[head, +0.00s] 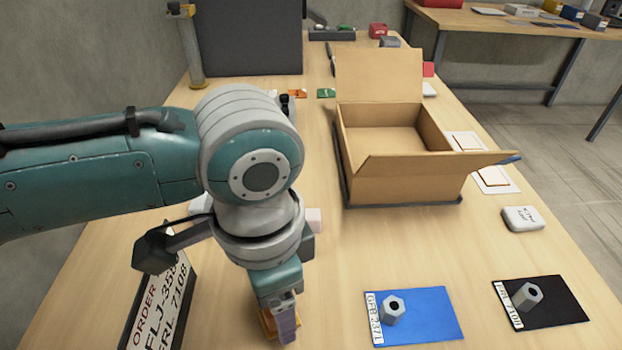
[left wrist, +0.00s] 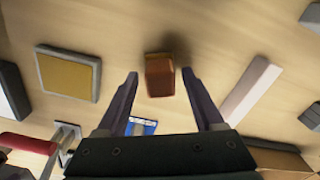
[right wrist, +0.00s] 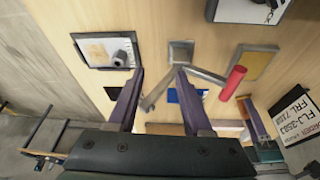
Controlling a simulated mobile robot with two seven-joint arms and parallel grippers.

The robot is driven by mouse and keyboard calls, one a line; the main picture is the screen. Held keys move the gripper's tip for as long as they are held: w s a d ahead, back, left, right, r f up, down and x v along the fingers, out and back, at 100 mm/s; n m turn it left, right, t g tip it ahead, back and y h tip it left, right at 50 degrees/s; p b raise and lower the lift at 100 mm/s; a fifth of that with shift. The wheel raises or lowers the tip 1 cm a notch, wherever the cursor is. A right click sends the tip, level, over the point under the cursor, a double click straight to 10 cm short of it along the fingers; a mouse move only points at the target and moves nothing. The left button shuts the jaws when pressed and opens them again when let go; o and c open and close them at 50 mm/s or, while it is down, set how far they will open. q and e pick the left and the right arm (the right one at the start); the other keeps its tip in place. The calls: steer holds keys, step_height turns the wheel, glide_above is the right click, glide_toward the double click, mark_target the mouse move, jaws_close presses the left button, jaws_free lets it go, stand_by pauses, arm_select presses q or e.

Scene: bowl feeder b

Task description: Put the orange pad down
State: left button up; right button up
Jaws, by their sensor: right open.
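The orange pad (left wrist: 160,78) shows as an orange-brown block in the left wrist view, low at the table surface with a dark shadow beside it. It lies between and just beyond the fingertips of my left gripper (left wrist: 160,76), with a gap on each side. The left fingers are spread. In the head view, an orange piece (head: 266,322) shows beside the finger of my left gripper (head: 282,318), partly hidden by it. My right gripper (right wrist: 159,80) is open and empty above the table; it is outside the head view.
An open cardboard box (head: 405,180) stands at mid-table. A blue mat (head: 430,320) and a black mat (head: 560,310) each carry a grey hex part. An order sign (head: 160,290) stands at left. A red cylinder (right wrist: 233,80) and a grey-framed yellow plate (right wrist: 256,66) are near my right gripper.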

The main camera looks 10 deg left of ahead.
arm_select(q)
steer(key=shift+r, duration=0.1)
step_height(320, 180, up, 12)
steer(key=p, duration=0.3)
steer(key=shift+d, duration=0.1)
stand_by(0.5)
